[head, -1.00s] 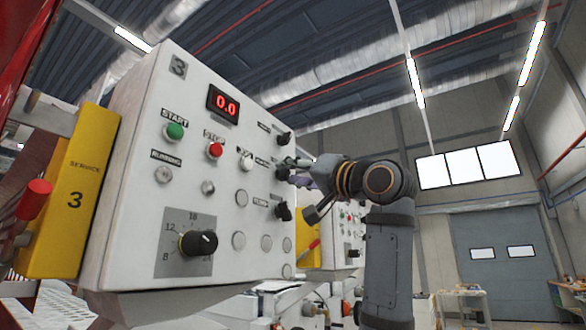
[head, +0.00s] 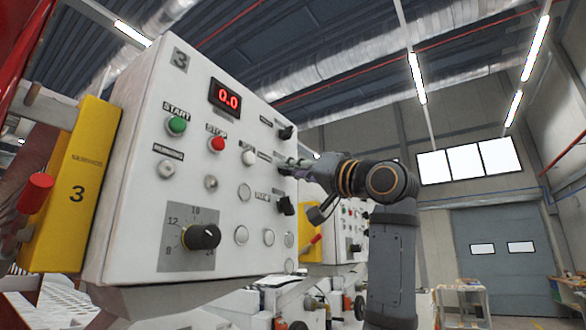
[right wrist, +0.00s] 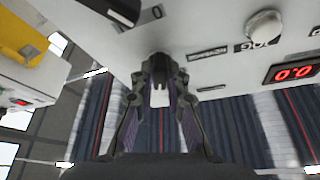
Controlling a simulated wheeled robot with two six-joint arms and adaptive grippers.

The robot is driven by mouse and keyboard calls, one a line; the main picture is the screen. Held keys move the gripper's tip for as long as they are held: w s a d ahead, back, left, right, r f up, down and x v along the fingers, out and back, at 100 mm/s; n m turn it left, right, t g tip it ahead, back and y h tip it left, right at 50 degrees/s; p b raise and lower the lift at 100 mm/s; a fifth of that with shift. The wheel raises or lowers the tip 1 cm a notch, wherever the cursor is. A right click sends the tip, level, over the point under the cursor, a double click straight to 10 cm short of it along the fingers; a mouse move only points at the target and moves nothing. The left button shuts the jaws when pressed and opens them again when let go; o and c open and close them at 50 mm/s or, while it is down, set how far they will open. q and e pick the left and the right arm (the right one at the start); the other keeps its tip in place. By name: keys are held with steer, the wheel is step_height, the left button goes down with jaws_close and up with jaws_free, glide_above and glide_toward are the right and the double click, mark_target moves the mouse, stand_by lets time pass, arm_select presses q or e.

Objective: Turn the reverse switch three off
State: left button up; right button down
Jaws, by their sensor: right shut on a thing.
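The white control panel marked 3 (head: 215,190) fills the left and middle of the head view, with a column of black switches at its right edge. My right gripper (head: 291,166) reaches in from the right at the middle switch, beside the row with the white JOG button. In the right wrist view my right gripper (right wrist: 159,85) is shut on a dark switch knob (right wrist: 158,65) at the panel face. The gripper hides much of the knob, so its exact angle is unclear. The label beside it is too small to read surely. My left gripper is out of view.
Another black switch (head: 286,132) is above the gripper and one (head: 285,205) is below it. The red STOP button (head: 217,143), green START button (head: 177,125) and dial knob (head: 202,237) are further left. The display (head: 226,98) reads 0.0. A yellow service box (head: 75,190) flanks the panel.

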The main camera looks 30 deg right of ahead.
steer(key=shift+w+d+n+g+y+p, duration=0.1)
steer(key=shift+n+g+y+p, duration=0.75)
steer(key=shift+n, duration=1.7)
steer(key=shift+s+d+n+g+y+p, duration=0.1)
steer(key=shift+n+g+y+p, duration=0.25)
steer(key=shift+n+y+p, duration=1.6)
steer(key=shift+w+d+n+g+y+p, duration=0.1)
steer(key=shift+n+g+y, duration=0.6)
steer(key=shift+n, duration=2.5)
steer(key=shift+n+y, duration=0.3)
steer(key=c, duration=1.3)
jaws_free()
steer(key=shift+c, duration=0.2)
steer(key=v, duration=1.2)
